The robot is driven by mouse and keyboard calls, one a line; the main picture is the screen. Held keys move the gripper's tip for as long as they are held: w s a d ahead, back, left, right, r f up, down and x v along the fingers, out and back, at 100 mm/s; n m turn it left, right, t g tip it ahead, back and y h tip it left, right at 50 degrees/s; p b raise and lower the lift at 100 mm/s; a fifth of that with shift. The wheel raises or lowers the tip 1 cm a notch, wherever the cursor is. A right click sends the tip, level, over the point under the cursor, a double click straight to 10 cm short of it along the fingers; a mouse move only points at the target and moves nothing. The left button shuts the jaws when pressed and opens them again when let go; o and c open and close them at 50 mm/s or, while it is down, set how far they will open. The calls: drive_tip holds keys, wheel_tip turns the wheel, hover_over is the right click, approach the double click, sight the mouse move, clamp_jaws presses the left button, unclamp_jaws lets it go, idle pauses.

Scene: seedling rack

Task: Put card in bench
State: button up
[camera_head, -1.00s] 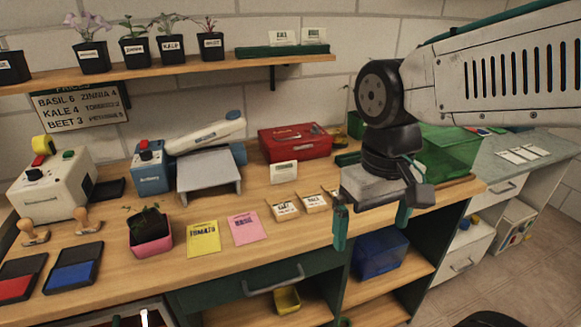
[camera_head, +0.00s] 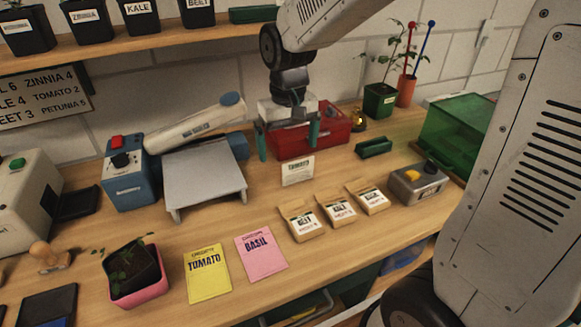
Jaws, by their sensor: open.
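A small white card (camera_head: 297,172) reading "TOMATO" stands on the wooden bench (camera_head: 225,285), in front of a red box. A yellow card (camera_head: 207,274) marked "TOMATO" and a pink card (camera_head: 261,252) marked "BASIL" lie flat near the front of the bench. My gripper (camera_head: 288,143) points down with its two green fingers wide apart and nothing between them. It shows just above the white card in the picture, in front of the red box. How far it is from the card in depth I cannot tell.
The red box (camera_head: 325,135) stands behind my gripper. Several seed packets (camera_head: 338,209) lie right of the pink card. A grey stand (camera_head: 203,180) is left of the white card. A small grey box (camera_head: 418,184) and a green bin (camera_head: 455,138) stand to the right.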

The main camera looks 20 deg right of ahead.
sight(298, 162)
drive_tip(key=d+f, duration=0.1)
drive_tip(key=f, duration=0.3)
drive_tip(key=d+f, duration=0.1)
drive_tip(key=shift+d+f, duration=0.3)
drive_tip(key=shift+f, duration=0.5)
drive_tip(key=c, duration=1.1)
drive_tip(key=shift+r, duration=0.15)
